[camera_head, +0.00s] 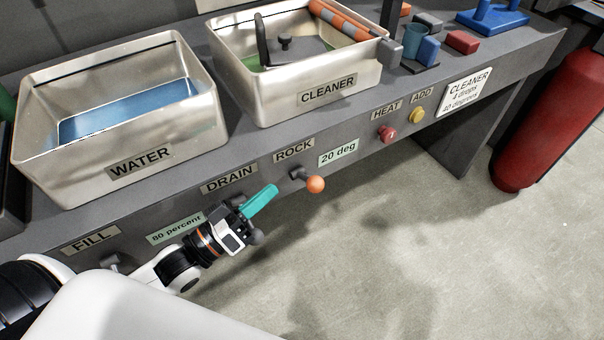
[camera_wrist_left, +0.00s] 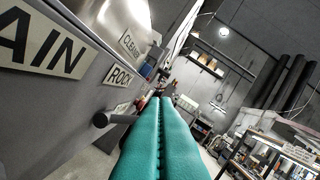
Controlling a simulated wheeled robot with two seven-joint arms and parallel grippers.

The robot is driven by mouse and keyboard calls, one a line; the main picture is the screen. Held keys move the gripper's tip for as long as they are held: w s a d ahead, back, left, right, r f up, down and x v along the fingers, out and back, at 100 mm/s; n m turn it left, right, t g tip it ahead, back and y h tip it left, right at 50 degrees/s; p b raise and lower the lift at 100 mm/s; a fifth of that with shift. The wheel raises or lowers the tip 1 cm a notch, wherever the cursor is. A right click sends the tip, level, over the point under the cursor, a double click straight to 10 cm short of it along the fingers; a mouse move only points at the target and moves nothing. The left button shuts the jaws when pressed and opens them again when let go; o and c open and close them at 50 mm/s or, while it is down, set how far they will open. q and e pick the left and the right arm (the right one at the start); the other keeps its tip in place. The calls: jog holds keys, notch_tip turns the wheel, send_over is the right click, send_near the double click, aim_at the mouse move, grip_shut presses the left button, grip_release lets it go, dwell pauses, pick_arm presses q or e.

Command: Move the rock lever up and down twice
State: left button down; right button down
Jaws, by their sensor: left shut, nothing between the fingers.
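The rock lever (camera_head: 314,184) is a short dark stem with an orange ball knob. It sticks out from the bench front below the ROCK label (camera_head: 294,149). My left gripper (camera_head: 274,190), with teal fingers, is shut and empty. In the left wrist view the shut teal fingers (camera_wrist_left: 162,112) point along the bench front, with the ROCK label (camera_wrist_left: 121,76) ahead at left. The orange knob cannot be made out there. My right gripper is not in view.
The WATER tank (camera_head: 190,135) and CLEANER tank (camera_head: 300,105) stand on the bench. A red knob (camera_head: 387,133) and a yellow knob (camera_head: 416,115) stick out farther right. A red cylinder (camera_head: 548,125) stands at the right. The floor before the bench is clear.

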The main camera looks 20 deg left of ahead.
aim_at(308, 186)
pick_arm(q)
jog(key=w+d, duration=0.1)
jog(key=w, duration=0.1)
jog(key=w+d, duration=0.4)
jog(key=shift+w+r+p, duration=0.1)
jog(key=shift+w+p, duration=0.2)
jog(key=m, duration=0.1)
jog(key=d+f+m+h, duration=0.1)
jog(key=m, duration=0.2)
jog(key=shift+s+d+f+g+b, duration=0.15)
jog(key=shift+s+f+g+b, duration=0.15)
jog(key=shift+s+f, duration=0.1)
